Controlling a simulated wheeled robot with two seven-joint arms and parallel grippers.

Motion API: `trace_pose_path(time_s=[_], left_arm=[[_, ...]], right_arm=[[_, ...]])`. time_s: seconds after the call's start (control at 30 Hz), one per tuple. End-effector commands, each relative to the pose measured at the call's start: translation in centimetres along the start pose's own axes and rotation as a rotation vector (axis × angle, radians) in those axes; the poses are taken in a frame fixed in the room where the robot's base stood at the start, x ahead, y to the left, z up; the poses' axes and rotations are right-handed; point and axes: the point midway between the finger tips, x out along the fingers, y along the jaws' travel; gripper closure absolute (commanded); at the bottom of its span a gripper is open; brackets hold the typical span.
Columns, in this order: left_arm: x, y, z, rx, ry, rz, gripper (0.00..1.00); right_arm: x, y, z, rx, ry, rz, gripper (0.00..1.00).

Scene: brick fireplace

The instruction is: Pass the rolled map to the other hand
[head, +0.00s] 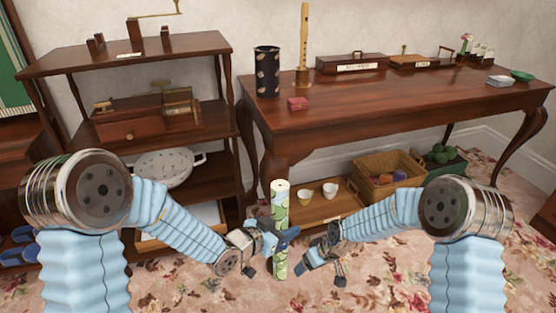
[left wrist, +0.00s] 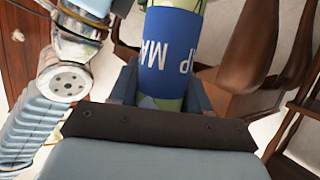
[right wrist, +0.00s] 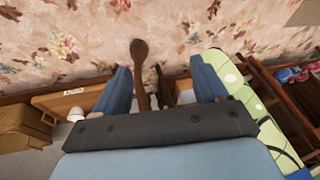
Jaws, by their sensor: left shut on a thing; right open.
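The rolled map (head: 279,203) is a pale green, patterned tube with a blue band, held upright in mid-air in the middle of the head view. My left gripper (head: 273,238) is shut on it around the blue band. In the left wrist view the map (left wrist: 172,38) stands between the fingers, with white letters on the band. My right gripper (head: 312,252) is open and empty, just right of the map and apart from it. In the right wrist view the map (right wrist: 243,88) passes outside the right-hand finger, not between the fingers.
A long wooden table (head: 420,92) stands behind, bearing a dark cylinder (head: 267,72), a flute on a stand (head: 303,50) and boxes. Shelves (head: 150,60) stand at left. Flowered carpet (head: 370,285) is clear in front.

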Motion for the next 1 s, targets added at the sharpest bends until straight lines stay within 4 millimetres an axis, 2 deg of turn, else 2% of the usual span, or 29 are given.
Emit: trace_pose_path(time_s=[0.03, 0.1, 0.17, 0.2, 0.3, 0.43, 0.53, 0.6, 0.7, 0.8, 1.0], left_arm=[[0.0, 0.0, -0.1, 0.0, 0.001, 0.0, 0.89], [0.0, 0.0, -0.1, 0.0, 0.001, 0.0, 0.89], [0.0, 0.0, -0.1, 0.0, 0.001, -0.001, 0.89], [0.0, 0.0, -0.1, 0.0, 0.001, -0.001, 0.89], [0.0, 0.0, -0.1, 0.0, 0.001, -0.001, 0.89], [0.0, 0.0, -0.1, 0.0, 0.001, -0.001, 0.89], [0.0, 0.0, 0.0, 0.0, 0.001, -0.001, 0.89], [0.0, 0.0, 0.0, 0.0, 0.001, -0.001, 0.89], [0.0, 0.0, 0.0, 0.0, 0.001, -0.001, 0.89], [0.0, 0.0, 0.0, 0.0, 0.001, -0.001, 0.89], [0.0, 0.0, -0.1, 0.0, 0.001, -0.001, 0.89]], right_arm=[[-1.8, 0.1, -3.4, -0.085, 0.02, 0.019, 0.28], [-4.5, 0.0, -7.4, -0.203, 0.034, 0.044, 0.28], [-7.1, -0.4, -10.6, -0.301, 0.042, 0.067, 0.28], [-9.0, -0.8, -12.5, -0.362, 0.047, 0.083, 0.28], [-14.2, -2.0, -16.9, -0.511, 0.058, 0.127, 0.28], [-21.6, -5.1, -20.9, -0.738, 0.013, 0.169, 0.28], [-27.4, -7.8, -22.2, -0.904, -0.048, 0.19, 0.28], [-29.3, -10.0, -21.6, -1.009, -0.132, 0.156, 0.28], [-30.4, -12.5, -19.8, -1.121, -0.255, 0.075, 0.28], [-31.5, -14.1, -18.5, -1.197, -0.341, 0.013, 0.28], [-32.3, -15.3, -17.1, -1.258, -0.418, -0.048, 0.28]])
